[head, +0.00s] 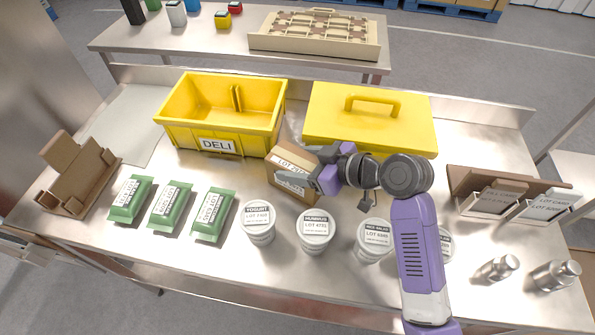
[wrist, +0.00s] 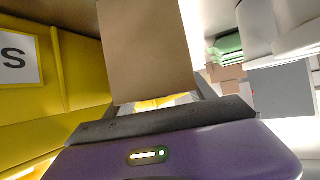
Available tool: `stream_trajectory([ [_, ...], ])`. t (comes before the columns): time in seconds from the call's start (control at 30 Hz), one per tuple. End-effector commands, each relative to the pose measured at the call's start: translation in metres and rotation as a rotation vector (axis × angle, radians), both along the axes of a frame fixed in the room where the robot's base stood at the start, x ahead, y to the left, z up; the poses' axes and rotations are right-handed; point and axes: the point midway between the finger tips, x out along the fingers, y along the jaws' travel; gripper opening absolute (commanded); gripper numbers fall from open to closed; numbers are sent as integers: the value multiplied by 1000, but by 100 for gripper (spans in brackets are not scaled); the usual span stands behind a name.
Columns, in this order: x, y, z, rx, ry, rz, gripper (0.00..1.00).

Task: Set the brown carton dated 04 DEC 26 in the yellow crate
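The brown carton (head: 291,172) has a white printed label, too small to read for its date. It is tilted, just right of and in front of the yellow crate's near right corner. My gripper (head: 318,176) is shut on it from the right. In the wrist view the carton's plain brown face (wrist: 150,50) fills the space between the fingers (wrist: 165,105). The yellow crate (head: 180,135) is open, labelled DELI, with a divider inside and no goods visible. I cannot tell how far the carton is above the table.
A yellow lid with a handle (head: 325,125) lies right of the crate. Green packets (head: 170,205) and white tubs (head: 315,232) line the front. Brown card holders stand at left (head: 75,183) and right (head: 470,180).

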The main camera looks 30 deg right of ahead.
Motion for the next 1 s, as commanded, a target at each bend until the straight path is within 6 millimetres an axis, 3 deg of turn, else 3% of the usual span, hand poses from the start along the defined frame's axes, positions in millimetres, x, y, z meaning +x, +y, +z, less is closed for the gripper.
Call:
stream_trajectory([
  [0.03,0,0,0,0,0,0,27],
  [0.17,0,0,0,1,0,0,2],
  [0.2,0,0,0,1,0,0,0],
  [0.7,-1,-1,14,1,-4,-1,0],
  [0.97,-37,-23,11,0,-2,-4,0],
  [1.0,-34,-22,26,-2,-10,0,0],
])
